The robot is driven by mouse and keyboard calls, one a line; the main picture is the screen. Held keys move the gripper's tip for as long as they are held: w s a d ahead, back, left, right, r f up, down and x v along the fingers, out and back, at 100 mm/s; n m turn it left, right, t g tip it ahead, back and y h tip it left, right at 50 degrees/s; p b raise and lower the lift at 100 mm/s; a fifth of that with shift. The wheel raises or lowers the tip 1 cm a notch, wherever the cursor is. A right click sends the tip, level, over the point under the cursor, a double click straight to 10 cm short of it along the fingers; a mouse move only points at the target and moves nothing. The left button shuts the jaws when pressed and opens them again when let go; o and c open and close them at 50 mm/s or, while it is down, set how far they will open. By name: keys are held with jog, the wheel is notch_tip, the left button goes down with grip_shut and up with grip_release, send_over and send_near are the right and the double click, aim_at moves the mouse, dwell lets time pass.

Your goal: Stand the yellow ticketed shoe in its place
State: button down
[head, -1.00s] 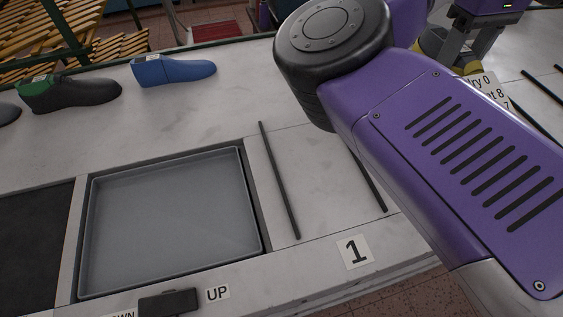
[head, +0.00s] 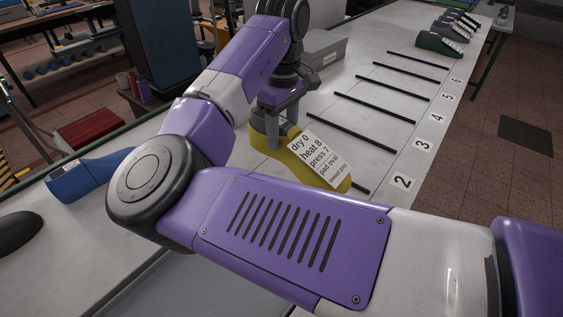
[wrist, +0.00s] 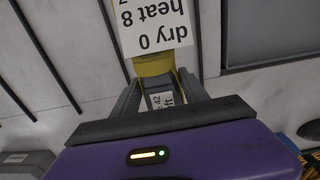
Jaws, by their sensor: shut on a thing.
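The yellow shoe last (head: 265,147) is in my gripper (head: 279,128), whose two fingers are shut on its upper part. A white ticket (head: 318,158) on it reads "dry 0, heat 8, press 7, pad oval" and a smaller line I cannot read surely. In the wrist view the yellow last (wrist: 153,66) shows between the fingers, with the ticket (wrist: 152,25) beyond. The last points toward the lower right, over or near the bars by number 2. I cannot tell whether it touches the table. My forearm hides part of the numbered places.
Dark bars (head: 380,135) divide the bench into places, with number plates such as 3 (head: 424,145) along its right edge. Several places toward 6 look empty. A green last (head: 439,44) stands farther back. A grey box (head: 323,50) is behind my gripper; a blue last (head: 88,176) lies left.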

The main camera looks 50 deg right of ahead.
aim_at(283, 161)
jog(key=shift+f, duration=4.8)
jog(key=shift+f, duration=0.1)
jog(key=c, duration=0.6)
grip_release()
notch_tip(283, 161, up, 12)
jog(key=shift+r, duration=0.1)
jog(key=shift+r, duration=0.1)
